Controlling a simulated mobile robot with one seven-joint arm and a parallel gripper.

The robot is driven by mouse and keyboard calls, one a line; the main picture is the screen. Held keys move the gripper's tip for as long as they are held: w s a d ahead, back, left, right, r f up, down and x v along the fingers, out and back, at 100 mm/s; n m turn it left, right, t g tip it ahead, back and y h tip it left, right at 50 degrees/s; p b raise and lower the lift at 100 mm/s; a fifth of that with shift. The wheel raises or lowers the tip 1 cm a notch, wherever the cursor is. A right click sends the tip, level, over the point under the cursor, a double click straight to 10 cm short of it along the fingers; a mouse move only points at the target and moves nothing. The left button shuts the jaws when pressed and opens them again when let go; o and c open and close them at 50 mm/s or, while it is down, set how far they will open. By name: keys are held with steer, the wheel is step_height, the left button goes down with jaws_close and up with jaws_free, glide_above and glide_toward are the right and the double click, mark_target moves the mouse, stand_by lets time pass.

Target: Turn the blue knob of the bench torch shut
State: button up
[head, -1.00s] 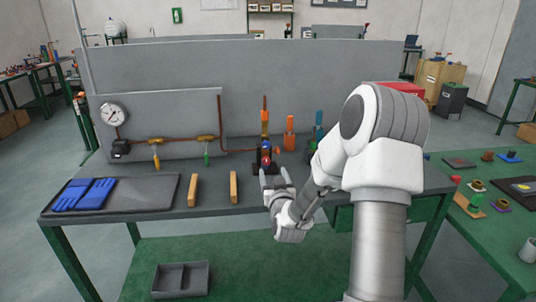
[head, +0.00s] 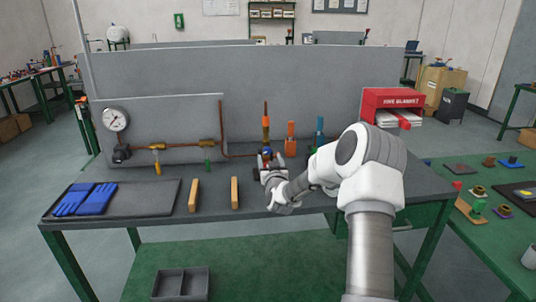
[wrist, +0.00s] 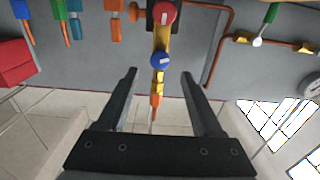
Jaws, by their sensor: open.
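The bench torch (head: 266,132) stands upright near the back of the grey workbench, below the grey screen. In the wrist view, which is upside down, its round blue knob (wrist: 160,60) sits on the brass body, with a red knob (wrist: 164,13) nearer the torch's dark base. My gripper (wrist: 159,76) is open and empty. Its two fingers point toward the torch, one on each side of the blue knob in the picture. I see no finger touching it, and the depth gap is unclear. In the head view my gripper (head: 268,170) partly hides the torch's lower part.
Orange (head: 290,136) and blue (head: 319,130) tools stand right of the torch. Copper pipe with a yellow-handled valve (head: 157,158), green-handled valve (head: 207,157) and gauge (head: 115,118) is at left. Two wooden blocks (head: 235,192) and blue gloves (head: 85,199) lie on the bench.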

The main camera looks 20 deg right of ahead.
mark_target(267, 151)
steer(key=shift+x, duration=2.4)
jaws_close()
